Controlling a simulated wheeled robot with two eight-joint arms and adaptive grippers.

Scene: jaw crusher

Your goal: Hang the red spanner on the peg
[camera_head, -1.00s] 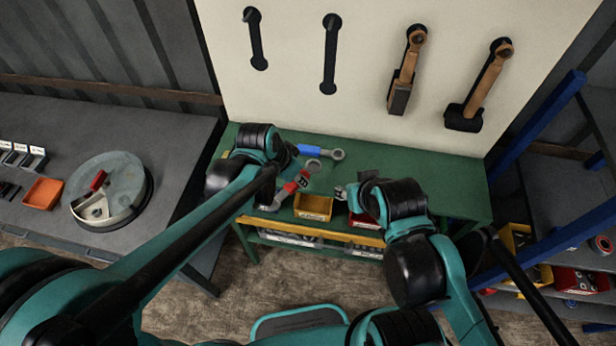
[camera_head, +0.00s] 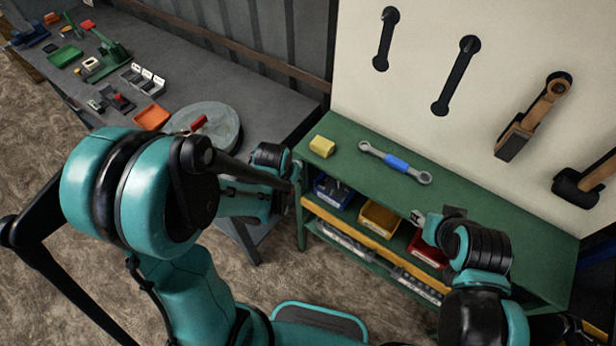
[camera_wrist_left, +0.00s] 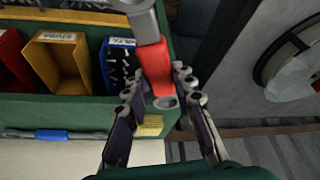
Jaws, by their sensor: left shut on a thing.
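The red spanner (camera_wrist_left: 152,65) shows in the left wrist view between the fingers of my left gripper (camera_wrist_left: 159,88), which is shut on its red handle. Its grey end points away toward the top edge. In the head view my left gripper (camera_head: 293,178) is beside the left end of the green bench, mostly hidden by my arm, and I cannot make out the spanner there. Two black pegs stand on the white board, a left peg (camera_head: 391,16) and a right peg (camera_head: 469,45), each above a dark bar shape. My right gripper (camera_head: 424,222) is over the bench's front edge; its jaw opening is unclear.
On the green bench (camera_head: 345,128) lie a blue-handled spanner (camera_head: 397,163) and a yellow block (camera_head: 322,146). Blue, yellow and red bins sit under its front edge. A grey table (camera_head: 262,108) stands left.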

